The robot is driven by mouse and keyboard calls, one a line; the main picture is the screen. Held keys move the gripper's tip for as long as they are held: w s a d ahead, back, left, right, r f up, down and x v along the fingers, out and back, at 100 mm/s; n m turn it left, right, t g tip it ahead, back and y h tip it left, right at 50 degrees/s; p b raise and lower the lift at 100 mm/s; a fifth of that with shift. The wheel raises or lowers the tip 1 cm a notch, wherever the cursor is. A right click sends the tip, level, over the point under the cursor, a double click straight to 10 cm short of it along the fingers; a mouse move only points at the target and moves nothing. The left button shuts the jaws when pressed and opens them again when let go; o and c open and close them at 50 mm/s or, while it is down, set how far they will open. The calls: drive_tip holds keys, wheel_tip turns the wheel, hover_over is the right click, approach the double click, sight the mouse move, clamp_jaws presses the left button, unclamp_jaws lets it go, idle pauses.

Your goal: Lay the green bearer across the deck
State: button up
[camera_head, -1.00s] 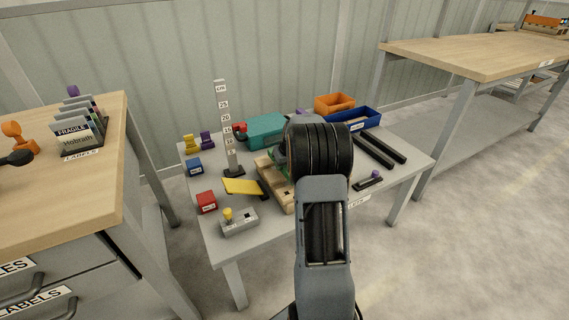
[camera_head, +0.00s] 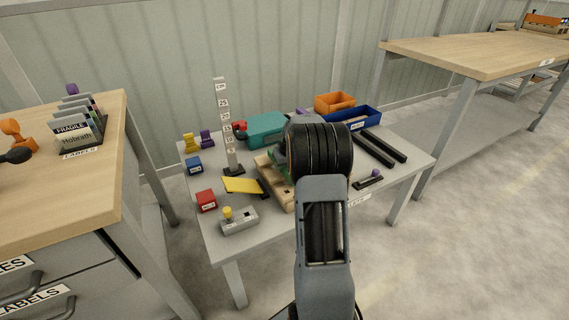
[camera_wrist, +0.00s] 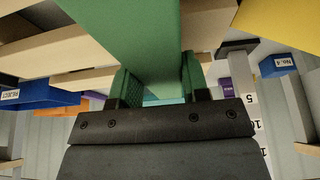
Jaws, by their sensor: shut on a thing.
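The green bearer (camera_wrist: 125,30) runs from the top of the wrist view down between my fingers. My gripper (camera_wrist: 157,78) is shut on it. The wooden deck (camera_wrist: 55,52), made of pale slats, shows behind and to both sides of the bearer in the wrist view. In the head view the deck (camera_head: 286,199) sits mid-table, partly hidden by my arm. My arm hides my gripper and most of the bearer there. I cannot tell whether the bearer touches the deck.
On the grey table, a height scale (camera_head: 225,125), a yellow plate (camera_head: 241,185) and a red block (camera_head: 206,200) stand left of the deck. A teal object (camera_head: 264,129) is behind it. Black bars (camera_head: 379,147) and a blue bin (camera_head: 360,120) are to the right.

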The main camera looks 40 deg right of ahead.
drive_tip(key=shift+f+b, duration=0.45)
drive_tip(key=shift+f, duration=0.2)
drive_tip(key=o, duration=1.1)
drive_tip(key=shift+c, duration=0.2)
drive_tip(key=shift+r, duration=0.15)
drive_tip(key=p+v, duration=0.4)
drive_tip(key=v, duration=0.9)
drive_tip(key=shift+r, duration=0.3)
drive_tip(key=shift+s+r, duration=0.1)
